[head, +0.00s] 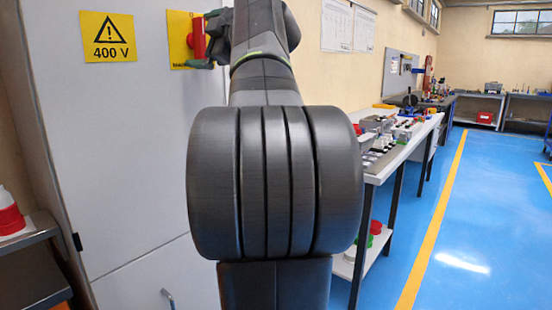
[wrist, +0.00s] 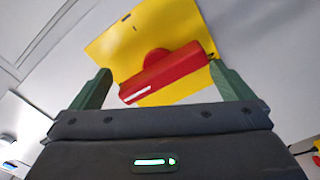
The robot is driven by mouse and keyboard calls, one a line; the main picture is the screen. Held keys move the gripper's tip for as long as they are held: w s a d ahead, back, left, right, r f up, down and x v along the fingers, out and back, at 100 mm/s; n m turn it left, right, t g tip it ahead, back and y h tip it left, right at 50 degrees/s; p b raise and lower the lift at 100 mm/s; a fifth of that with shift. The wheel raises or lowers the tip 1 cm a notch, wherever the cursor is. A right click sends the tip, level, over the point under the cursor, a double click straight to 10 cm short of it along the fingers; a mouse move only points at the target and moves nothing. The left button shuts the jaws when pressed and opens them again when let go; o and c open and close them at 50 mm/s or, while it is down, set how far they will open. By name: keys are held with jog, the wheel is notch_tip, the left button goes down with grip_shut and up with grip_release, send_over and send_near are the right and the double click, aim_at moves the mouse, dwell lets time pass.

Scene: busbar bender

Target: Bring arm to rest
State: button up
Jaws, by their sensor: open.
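My gripper (wrist: 168,88) is open in the wrist view, its two green fingers spread wide. A red rotary handle (wrist: 165,72) on a yellow plate (wrist: 115,45) shows ahead of and between the fingers. I see no clear contact, and the exact gap cannot be told. In the head view my arm stretches up and away through the middle. The gripper (head: 205,63) is small there, right by the red handle (head: 197,36), which stands upright on the yellow plate (head: 178,27). My arm hides part of the plate.
The handle is on a grey cabinet (head: 135,160) with a yellow 400 V sign (head: 108,38). A workbench (head: 400,150) with tools stands at right. A shelf with a red-and-white container (head: 10,215) is at far left. Blue floor (head: 490,200) is open at right.

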jog(key=shift+r+m+p, duration=0.25)
jog(key=shift+m+p, duration=1.35)
jog(key=shift+p, duration=0.9)
jog(key=m+p, duration=0.2)
jog(key=p, duration=0.2)
jog(key=m+p, duration=0.1)
jog(key=p, duration=0.2)
jog(key=m+p, duration=0.1)
jog(key=p, duration=0.1)
jog(key=shift+f+p, duration=0.1)
jog(key=shift+p, duration=0.3)
jog(key=shift+f+m, duration=0.2)
jog(key=shift+m, duration=0.1)
